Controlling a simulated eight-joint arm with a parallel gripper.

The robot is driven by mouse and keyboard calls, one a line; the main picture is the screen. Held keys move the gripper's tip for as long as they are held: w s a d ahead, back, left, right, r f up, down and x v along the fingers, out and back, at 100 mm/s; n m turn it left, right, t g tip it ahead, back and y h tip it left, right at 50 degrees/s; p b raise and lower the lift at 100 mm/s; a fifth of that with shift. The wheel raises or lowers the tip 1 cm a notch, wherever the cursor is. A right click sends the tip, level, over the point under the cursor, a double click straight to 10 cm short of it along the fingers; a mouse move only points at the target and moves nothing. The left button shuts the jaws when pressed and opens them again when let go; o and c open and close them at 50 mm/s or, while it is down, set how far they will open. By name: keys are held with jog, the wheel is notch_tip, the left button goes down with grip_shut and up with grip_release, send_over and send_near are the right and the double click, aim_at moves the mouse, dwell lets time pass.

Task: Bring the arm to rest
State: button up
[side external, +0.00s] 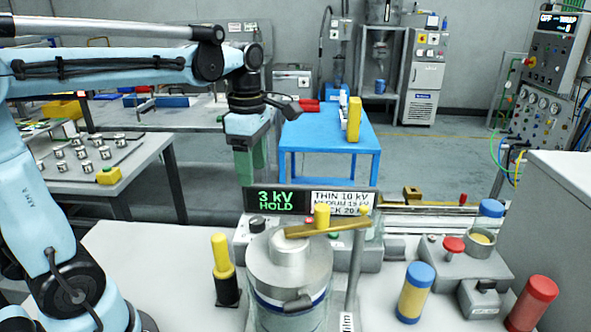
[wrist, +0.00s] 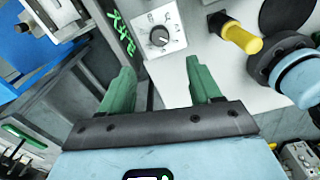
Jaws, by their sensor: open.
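My gripper (side external: 250,168) hangs from the pale blue arm at the upper centre of the side view, above and behind the work table. In the wrist view its two green fingers (wrist: 160,92) stand apart with nothing between them. They point toward the white panel with a black dial (wrist: 160,37). In the side view the lower part of the fingers ends just above the display reading "3 kV HOLD" (side external: 277,201); whether they touch anything there is not clear.
A metal cylinder (side external: 290,270) with a brass bar stands at front centre. A yellow-black handle (side external: 222,258), a blue-yellow cylinder (side external: 415,292) and a red cylinder (side external: 533,303) stand around it. A blue table (side external: 330,130) is behind. The white worktop (side external: 150,250) has free room at left.

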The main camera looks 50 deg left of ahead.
aim_at(257, 220)
dwell(0.3)
jog(key=shift+f, duration=6.05)
notch_tip(257, 220, up, 12)
notch_tip(257, 220, down, 12)
jog(key=shift+r, duration=0.1)
jog(key=m, duration=0.8)
jog(key=shift+m, duration=0.4)
jog(key=m, duration=0.7)
jog(key=shift+m, duration=0.4)
